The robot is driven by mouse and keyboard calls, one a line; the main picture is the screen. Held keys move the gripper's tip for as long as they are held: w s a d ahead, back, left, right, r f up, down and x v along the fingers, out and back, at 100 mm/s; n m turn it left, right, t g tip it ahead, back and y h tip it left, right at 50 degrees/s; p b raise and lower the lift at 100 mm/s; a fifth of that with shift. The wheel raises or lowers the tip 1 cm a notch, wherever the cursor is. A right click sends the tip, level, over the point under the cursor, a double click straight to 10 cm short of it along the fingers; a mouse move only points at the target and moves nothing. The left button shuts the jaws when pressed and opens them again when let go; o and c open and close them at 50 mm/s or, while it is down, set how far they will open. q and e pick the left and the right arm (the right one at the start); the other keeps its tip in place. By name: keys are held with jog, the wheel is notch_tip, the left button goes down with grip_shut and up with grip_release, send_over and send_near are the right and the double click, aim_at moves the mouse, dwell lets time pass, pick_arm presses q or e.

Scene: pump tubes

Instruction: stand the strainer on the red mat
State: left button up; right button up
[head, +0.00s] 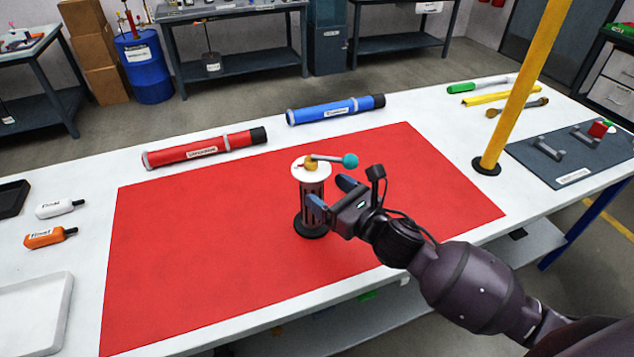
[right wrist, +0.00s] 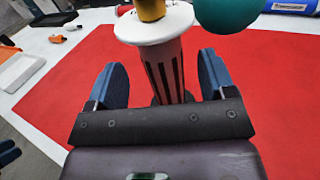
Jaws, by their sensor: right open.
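The strainer (head: 313,205) stands upright on the red mat (head: 200,250). It has a slotted dark and pale body, a white round top and a black round foot. A brass piece and a lever with a teal ball (head: 350,160) sit at its top. My right gripper (head: 332,200) is open at its right side in the head view. In the right wrist view the strainer's slotted body (right wrist: 165,72) shows between the two blue fingers, with gaps on both sides. Its foot is mostly hidden there. Dark blue shapes at that view's left edge may be my left gripper (right wrist: 8,152).
A red tube (head: 205,149) and a blue tube (head: 335,109) lie behind the mat. A yellow post (head: 515,100) rises on the right beside a grey tool mat (head: 570,170). Two small bottles and a white tray (head: 35,312) are at left. Much of the mat is clear.

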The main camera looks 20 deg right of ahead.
jog(key=v, duration=0.7)
dwell(0.5)
jog(key=s+d+f+m+g+h, duration=0.2)
jog(key=s+d+f+m+h, duration=0.15)
jog(key=m, duration=0.75)
jog(key=s+d+f+m+g+h, duration=0.25)
jog(key=s+f+m+h, duration=0.2)
jog(key=m, duration=0.65)
jog(key=s+f+m+g, duration=0.4)
jog(key=s+m+g, duration=0.5)
jog(key=s+m, duration=0.85)
jog(key=w+f+t, duration=0.8)
jog(key=w+f, duration=0.1)
jog(key=shift+y, duration=0.3)
